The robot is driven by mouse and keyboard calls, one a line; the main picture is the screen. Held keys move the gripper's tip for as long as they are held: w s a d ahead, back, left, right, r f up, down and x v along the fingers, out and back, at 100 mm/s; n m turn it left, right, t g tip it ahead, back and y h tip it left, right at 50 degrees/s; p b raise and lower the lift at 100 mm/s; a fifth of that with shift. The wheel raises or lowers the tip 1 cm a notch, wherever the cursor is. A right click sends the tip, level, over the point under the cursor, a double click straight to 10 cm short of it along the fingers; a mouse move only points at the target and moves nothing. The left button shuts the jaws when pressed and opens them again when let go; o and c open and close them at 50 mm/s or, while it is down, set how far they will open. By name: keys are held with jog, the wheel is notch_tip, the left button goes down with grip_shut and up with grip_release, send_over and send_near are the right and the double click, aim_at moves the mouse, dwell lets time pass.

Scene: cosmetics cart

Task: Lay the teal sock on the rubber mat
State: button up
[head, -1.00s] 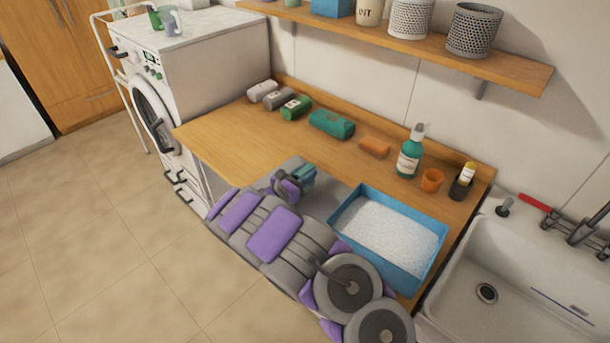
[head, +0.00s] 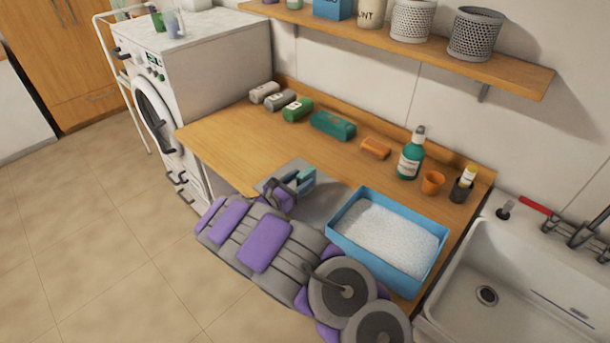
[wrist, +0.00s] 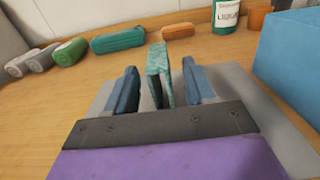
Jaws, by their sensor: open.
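The teal sock (wrist: 159,72) shows in the wrist view as a narrow, mottled teal piece standing on edge between my fingers, with a gap on either side. In the head view the sock (head: 306,177) is a small teal patch, partly hidden by my gripper. The grey rubber mat (head: 328,202) lies flat on the wooden counter, left of the blue tray; it also shows in the wrist view (wrist: 236,92). My gripper (wrist: 159,66) is open, low over the mat. The sock's lower end appears to be on the mat, but the contact is hard to see.
A blue tray of white grains (head: 390,234) stands right beside the mat. Along the back are several rolled cloths, including a teal one (head: 332,125), an orange block (head: 376,148), a pump bottle (head: 411,155) and an orange cup (head: 432,182). Counter left of the mat is clear.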

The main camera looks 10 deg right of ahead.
jog(key=p+v, duration=0.1)
jog(key=v, duration=0.7)
jog(key=shift+s+a, duration=0.2)
jog(key=shift+a, duration=0.1)
jog(key=s+d+r+m+g+y, duration=0.1)
jog(key=s+d+r+m+g, duration=0.5)
jog(key=s+d+r+m, duration=0.4)
jog(key=s+d+r+m+g, duration=0.5)
jog(key=s+d+r+g, duration=0.25)
jog(key=d, duration=0.45)
jog(key=s+m+y, duration=0.6)
jog(key=s, duration=0.9)
jog(key=s+a+f+m+t+y, duration=0.1)
jog(key=s+a+m+y, duration=0.3)
jog(key=s+a+y, duration=0.3)
jog(key=s+a, duration=0.5)
jog(key=s, duration=0.1)
jog(key=shift+a+f+y, duration=0.2)
jog(key=shift+f+y, duration=0.05)
jog(key=shift+y, duration=0.05)
